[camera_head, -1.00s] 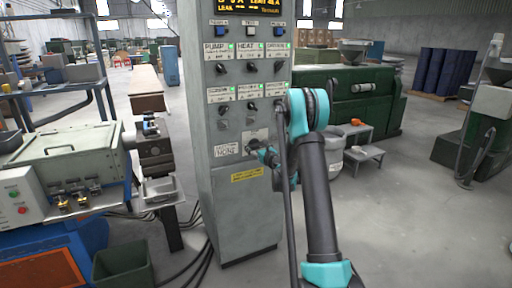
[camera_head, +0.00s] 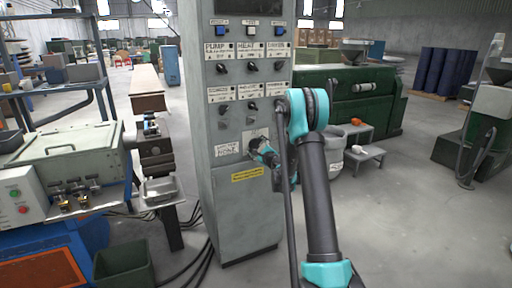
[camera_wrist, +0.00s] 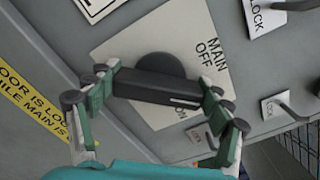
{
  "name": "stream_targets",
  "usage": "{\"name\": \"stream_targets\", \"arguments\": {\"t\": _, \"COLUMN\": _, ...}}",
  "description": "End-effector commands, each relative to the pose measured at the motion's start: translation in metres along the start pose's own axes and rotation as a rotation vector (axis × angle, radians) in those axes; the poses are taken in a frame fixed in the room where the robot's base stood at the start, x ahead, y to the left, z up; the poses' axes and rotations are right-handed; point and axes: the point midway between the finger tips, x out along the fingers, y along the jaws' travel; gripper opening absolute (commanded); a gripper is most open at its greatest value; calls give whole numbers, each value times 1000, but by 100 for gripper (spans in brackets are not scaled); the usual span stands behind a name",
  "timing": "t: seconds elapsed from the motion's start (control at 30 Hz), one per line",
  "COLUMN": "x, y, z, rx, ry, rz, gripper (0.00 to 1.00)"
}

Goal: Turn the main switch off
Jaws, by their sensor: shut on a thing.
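The main switch has a black bar handle (camera_wrist: 155,88) on a dark round base, on a pale plate (camera_wrist: 145,38) lettered MAIN, OFF and ON. In the wrist view my gripper (camera_wrist: 162,92) is shut on the handle, one finger at each end. A white line marks the handle's right end, which lies between the OFF and ON lettering; I cannot tell its exact setting. In the head view the plate (camera_head: 251,136) is low on the grey cabinet (camera_head: 238,205), partly behind my gripper (camera_head: 262,150). The cabinet's display (camera_head: 250,6) is dark.
Several small black switches (camera_head: 252,67) sit above the main switch. A yellow label (camera_head: 247,174) is below it. A workbench with a pale green box (camera_head: 65,150) stands left of the cabinet.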

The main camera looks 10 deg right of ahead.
Motion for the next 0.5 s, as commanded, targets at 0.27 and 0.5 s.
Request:
{"name": "stream_targets", "arguments": {"t": 0.27, "x": 0, "y": 2, "z": 0, "rx": -260, "ry": -1, "rz": 1, "gripper": 50}}
{"name": "stream_targets", "arguments": {"t": 0.5, "x": 0, "y": 3, "z": 0, "rx": -469, "ry": -1, "rz": 1, "gripper": 50}}
